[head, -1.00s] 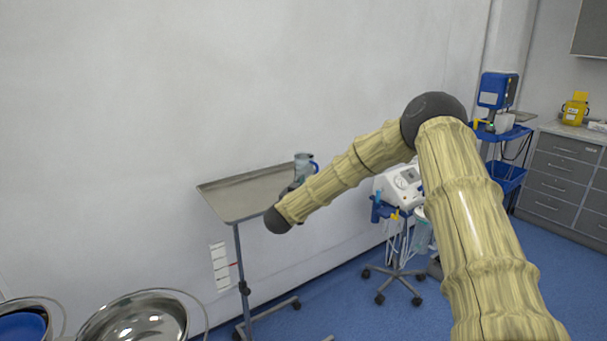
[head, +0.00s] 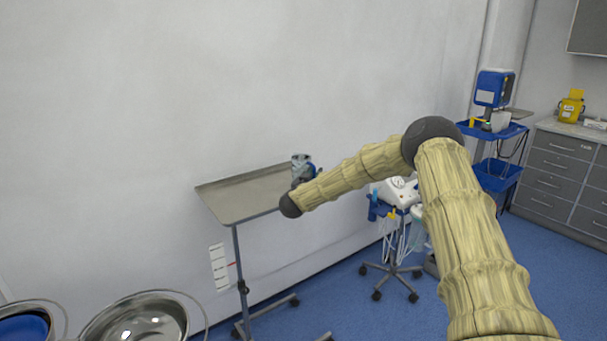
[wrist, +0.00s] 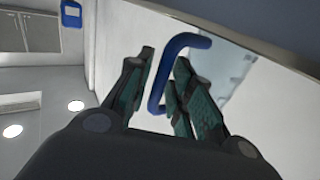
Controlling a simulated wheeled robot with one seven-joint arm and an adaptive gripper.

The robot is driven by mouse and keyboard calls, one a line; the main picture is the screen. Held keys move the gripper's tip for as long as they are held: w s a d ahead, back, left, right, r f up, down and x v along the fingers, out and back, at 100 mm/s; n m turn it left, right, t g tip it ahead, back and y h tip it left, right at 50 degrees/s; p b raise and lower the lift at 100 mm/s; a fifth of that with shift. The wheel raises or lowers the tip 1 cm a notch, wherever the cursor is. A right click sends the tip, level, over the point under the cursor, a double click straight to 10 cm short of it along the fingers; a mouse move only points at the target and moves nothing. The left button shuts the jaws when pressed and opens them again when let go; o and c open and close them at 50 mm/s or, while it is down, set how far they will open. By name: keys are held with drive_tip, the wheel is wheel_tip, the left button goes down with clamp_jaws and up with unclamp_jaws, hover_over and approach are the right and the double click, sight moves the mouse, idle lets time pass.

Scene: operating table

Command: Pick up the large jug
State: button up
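The large jug (head: 301,165) is clear grey-blue with a blue handle and stands at the right end of the metal tray stand (head: 240,197). In the wrist view its blue handle (wrist: 160,95) lies between the fingers of my gripper (wrist: 166,75), with part of the clear body (wrist: 222,75) behind the right finger. The fingers are apart, with space visible on the left side of the handle. In the head view my arm hides part of the jug's lower side, and the fingers are mostly hidden.
The tray's left part is bare. A white wall stands close behind it. A wheeled stand with a white device (head: 395,192) is to the right of the tray. Metal bowls (head: 140,320) are at the lower left. A blue cart (head: 497,175) and grey drawers (head: 560,170) are farther right.

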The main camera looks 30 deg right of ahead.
sight(314, 167)
clamp_jaws()
drive_tip(key=shift+r, duration=0.35)
idle(0.3)
drive_tip(key=shift+r+b, duration=0.65)
drive_tip(key=shift+r, duration=0.8)
drive_tip(key=s+d+b+v, duration=0.1)
drive_tip(key=v, duration=0.6)
drive_tip(key=s+d+r+b+v, duration=0.1)
drive_tip(key=b+v, duration=0.1)
drive_tip(key=v, duration=0.6)
drive_tip(key=shift+s+r, duration=0.2)
drive_tip(key=shift+s, duration=0.15)
drive_tip(key=shift+s+a, duration=0.15)
